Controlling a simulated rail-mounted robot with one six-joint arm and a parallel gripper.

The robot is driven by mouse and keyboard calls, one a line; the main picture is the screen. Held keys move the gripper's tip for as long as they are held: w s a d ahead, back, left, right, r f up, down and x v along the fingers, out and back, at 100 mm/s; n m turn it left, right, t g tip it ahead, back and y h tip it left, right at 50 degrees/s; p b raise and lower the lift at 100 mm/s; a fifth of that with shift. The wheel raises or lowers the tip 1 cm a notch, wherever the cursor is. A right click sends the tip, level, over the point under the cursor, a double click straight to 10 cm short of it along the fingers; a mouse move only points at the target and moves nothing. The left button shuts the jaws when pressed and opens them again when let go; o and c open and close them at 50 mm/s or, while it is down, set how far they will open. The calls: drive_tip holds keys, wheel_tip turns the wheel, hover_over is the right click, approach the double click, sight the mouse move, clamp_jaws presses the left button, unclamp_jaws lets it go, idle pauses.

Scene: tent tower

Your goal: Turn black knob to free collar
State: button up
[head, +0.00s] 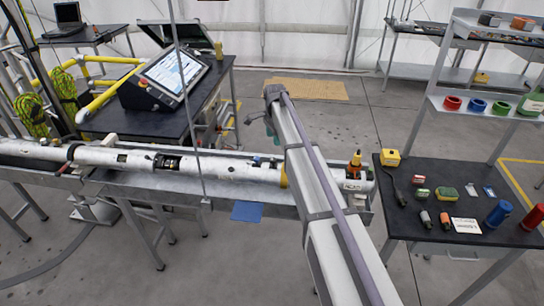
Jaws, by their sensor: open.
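A long white tube (225,166) lies in a metal trough across the view. A dark band with small fittings (168,162) sits left of its middle, and a thin dark ring (71,152) is farther left. Near its right end stands an orange and dark fitting (355,162). A black knob and its collar are too small to tell apart from these fittings. My arm reaches from the bottom right up across the tube and hides part of it. A small teal part shows beside the arm's far end. My gripper cannot be made out; the arm covers that area.
A dark bench (455,222) at right holds a yellow box (390,158), small blocks and blue and red cylinders. Shelves (490,105) with coloured rings stand behind it. A console (172,75) is at the back left. A thin cable hangs before the tube. Floor behind the trough is mostly clear.

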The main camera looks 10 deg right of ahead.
sight(273, 159)
drive_tip(key=f+b, duration=1.1)
drive_tip(key=shift+w+a+f, duration=0.1)
drive_tip(key=shift+a, duration=0.15)
drive_tip(key=shift+c, duration=0.3)
drive_tip(key=c, duration=0.9)
